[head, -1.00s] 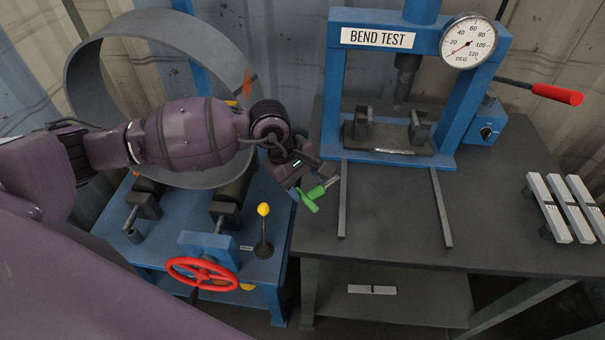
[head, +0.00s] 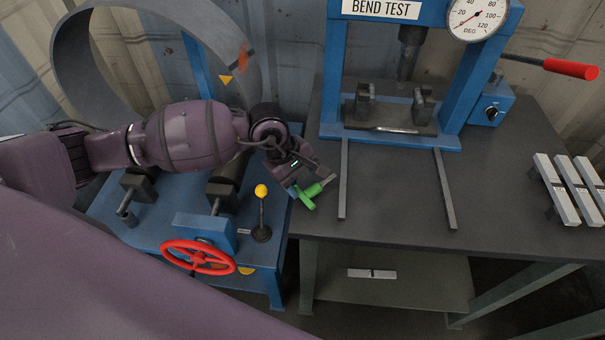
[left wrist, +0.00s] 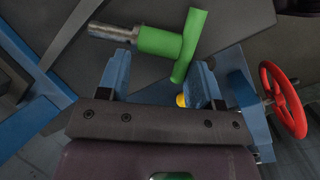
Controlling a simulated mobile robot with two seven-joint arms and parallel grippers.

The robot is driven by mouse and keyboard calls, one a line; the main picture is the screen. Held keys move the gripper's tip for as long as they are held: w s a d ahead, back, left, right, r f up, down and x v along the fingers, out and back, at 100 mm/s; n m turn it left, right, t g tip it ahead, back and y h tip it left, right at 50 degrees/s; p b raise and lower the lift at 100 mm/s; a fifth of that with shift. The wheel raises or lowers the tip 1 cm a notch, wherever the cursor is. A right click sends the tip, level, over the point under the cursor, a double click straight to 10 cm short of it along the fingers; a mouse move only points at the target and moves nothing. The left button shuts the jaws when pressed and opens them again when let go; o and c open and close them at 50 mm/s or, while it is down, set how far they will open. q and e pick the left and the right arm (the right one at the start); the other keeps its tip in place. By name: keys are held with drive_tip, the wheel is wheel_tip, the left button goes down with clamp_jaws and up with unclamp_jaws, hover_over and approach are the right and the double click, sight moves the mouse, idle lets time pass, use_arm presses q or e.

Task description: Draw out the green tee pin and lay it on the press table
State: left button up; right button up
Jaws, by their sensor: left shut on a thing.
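The green tee pin (head: 308,196) has a green cross handle and collar and a bare metal shank. My left gripper (head: 303,187) is shut on it, near the left edge of the press table (head: 390,190). In the left wrist view, the tee pin (left wrist: 185,45) shows at the blue fingertips of my left gripper (left wrist: 163,78), its metal shank pointing left. The pin appears held above the table surface, but the height is hard to tell. My right gripper is not in view.
A bend test press (head: 333,60) stands at the table's back, with two rails running forward. Metal strips (head: 570,190) lie at the right. Left is a blue roller machine with a large steel ring (head: 70,60), red handwheel (head: 198,268) and yellow-knobbed lever (head: 261,191). The table's middle is clear.

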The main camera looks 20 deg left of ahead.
use_arm(q)
drive_tip(key=shift+f, duration=0.15)
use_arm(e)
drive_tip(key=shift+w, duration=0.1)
use_arm(q)
drive_tip(key=o, duration=0.8)
drive_tip(key=shift+c, duration=0.2)
drive_tip(key=o, duration=0.4)
drive_tip(key=shift+c, duration=0.2)
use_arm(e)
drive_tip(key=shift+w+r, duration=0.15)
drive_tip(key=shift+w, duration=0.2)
use_arm(q)
drive_tip(key=v, duration=1)
drive_tip(key=shift+a+r, duration=0.2)
drive_tip(key=shift+r, duration=0.15)
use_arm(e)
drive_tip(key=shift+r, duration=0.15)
use_arm(q)
drive_tip(key=shift+s, duration=0.1)
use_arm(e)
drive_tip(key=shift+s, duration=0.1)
